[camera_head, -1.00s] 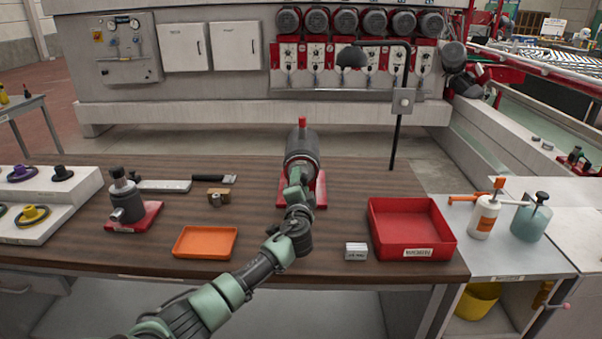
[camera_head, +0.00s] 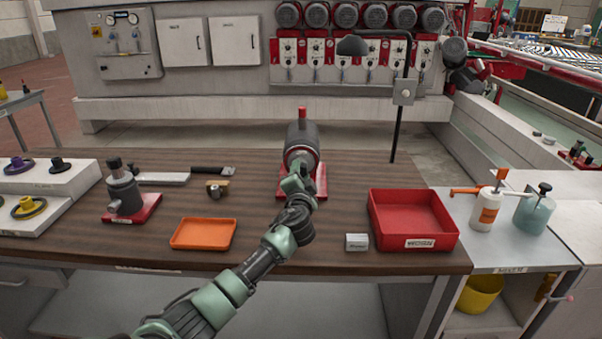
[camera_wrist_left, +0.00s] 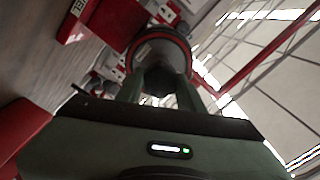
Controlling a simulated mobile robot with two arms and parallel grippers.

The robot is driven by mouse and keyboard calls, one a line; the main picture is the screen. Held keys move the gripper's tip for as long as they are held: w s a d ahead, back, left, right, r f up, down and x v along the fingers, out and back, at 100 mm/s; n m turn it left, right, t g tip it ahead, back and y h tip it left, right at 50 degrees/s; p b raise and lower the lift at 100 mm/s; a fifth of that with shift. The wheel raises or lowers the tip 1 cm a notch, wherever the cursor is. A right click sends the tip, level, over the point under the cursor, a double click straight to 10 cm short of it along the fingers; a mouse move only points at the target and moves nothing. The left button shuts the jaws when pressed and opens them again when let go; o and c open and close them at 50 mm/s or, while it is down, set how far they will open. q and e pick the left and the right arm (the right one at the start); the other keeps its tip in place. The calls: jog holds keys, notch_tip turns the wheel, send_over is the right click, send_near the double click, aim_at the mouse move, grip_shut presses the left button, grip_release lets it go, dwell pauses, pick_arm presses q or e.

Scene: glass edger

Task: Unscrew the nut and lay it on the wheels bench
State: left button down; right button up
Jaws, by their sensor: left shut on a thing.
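A dark grey spindle unit (camera_head: 303,139) with a red knob on top stands on a red base (camera_head: 321,184) at the middle of the wooden bench (camera_head: 345,215). My left gripper (camera_head: 295,177) is at the near end of the spindle, its fingers shut around the small nut there. The nut is mostly hidden by the gripper in the head view. In the left wrist view the two fingers of my left gripper (camera_wrist_left: 160,88) reach to the round, red-rimmed spindle end (camera_wrist_left: 163,45); the part between them is dark. My right gripper is not in view.
An orange tray (camera_head: 204,234) lies left, a red bin (camera_head: 413,219) right, with a small white box (camera_head: 357,242) beside it. A second spindle stand (camera_head: 123,192) is further left, near a white stepped rack (camera_head: 45,181) with wheels. A black lamp post (camera_head: 399,130) stands behind.

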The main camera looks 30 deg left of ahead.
pick_arm(q)
jog(key=n+b, duration=0.4)
jog(key=n, duration=0.4)
jog(key=n+b, duration=0.5)
jog(key=n, duration=0.4)
jog(key=n+b, duration=0.4)
jog(key=n, duration=0.4)
jog(key=shift+s+a+f+n+b, duration=0.2)
jog(key=shift+s+a+n+b, duration=0.1)
jog(key=shift+a+b, duration=0.1)
jog(key=c, duration=1.2)
grip_release()
jog(key=shift+o, duration=0.8)
jog(key=shift+a, duration=0.2)
jog(key=shift+f, duration=0.15)
jog(key=shift+d, duration=0.15)
